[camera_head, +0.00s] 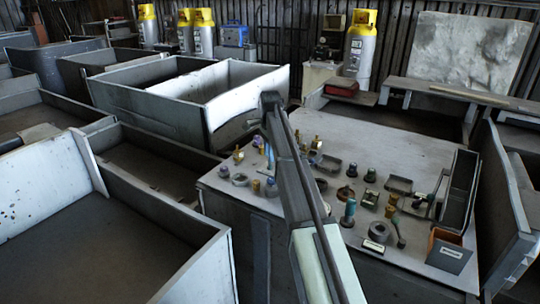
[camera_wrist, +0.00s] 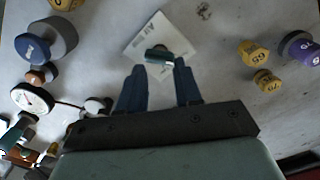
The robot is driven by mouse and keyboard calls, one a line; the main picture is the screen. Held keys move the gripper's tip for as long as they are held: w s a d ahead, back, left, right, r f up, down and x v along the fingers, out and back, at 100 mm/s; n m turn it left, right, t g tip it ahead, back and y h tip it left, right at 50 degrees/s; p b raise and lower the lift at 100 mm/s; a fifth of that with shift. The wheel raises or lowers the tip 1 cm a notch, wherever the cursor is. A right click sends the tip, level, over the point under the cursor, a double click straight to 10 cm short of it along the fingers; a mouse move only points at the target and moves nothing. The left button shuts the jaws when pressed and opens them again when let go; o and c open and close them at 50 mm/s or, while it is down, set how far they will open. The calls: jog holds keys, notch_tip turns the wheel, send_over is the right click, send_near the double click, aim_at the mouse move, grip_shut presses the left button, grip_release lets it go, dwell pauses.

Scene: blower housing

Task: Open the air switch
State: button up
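My gripper (camera_wrist: 160,75) points down at the table in the wrist view, its two dark blue fingers apart with a gap between them. A small dark teal part (camera_wrist: 160,57) on a pale square plate (camera_wrist: 158,38) lies just beyond the fingertips, in line with the gap.
The table (camera_head: 320,130) is crowded with small fittings. In the wrist view, yellow knobs (camera_wrist: 254,53) and a purple one (camera_wrist: 299,47) stand to the right; a blue-capped cylinder (camera_wrist: 45,42) and a round gauge (camera_wrist: 32,97) stand to the left. Grey bins (camera_head: 180,95) border the table.

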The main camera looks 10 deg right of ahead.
aim_at(270, 165)
jog(key=shift+s+f, duration=0.15)
jog(key=shift+f, duration=1.05)
jog(key=shift+n, duration=0.3)
jog(key=n, duration=0.2)
jog(key=shift+s+f+n, duration=0.15)
jog(key=shift+n, duration=0.15)
jog(key=n, duration=0.3)
jog(key=shift+n, duration=0.4)
jog(key=n, duration=0.4)
jog(key=shift+d+n, duration=0.15)
jog(key=shift+n, duration=0.25)
jog(key=shift+w+f+n, duration=0.2)
jog(key=shift+w+n, duration=0.15)
jog(key=shift+n, duration=0.15)
jog(key=shift+s+r+n, duration=0.15)
jog(key=shift+r+n, duration=0.05)
jog(key=shift+n, duration=0.2)
jog(key=shift+f, duration=0.65)
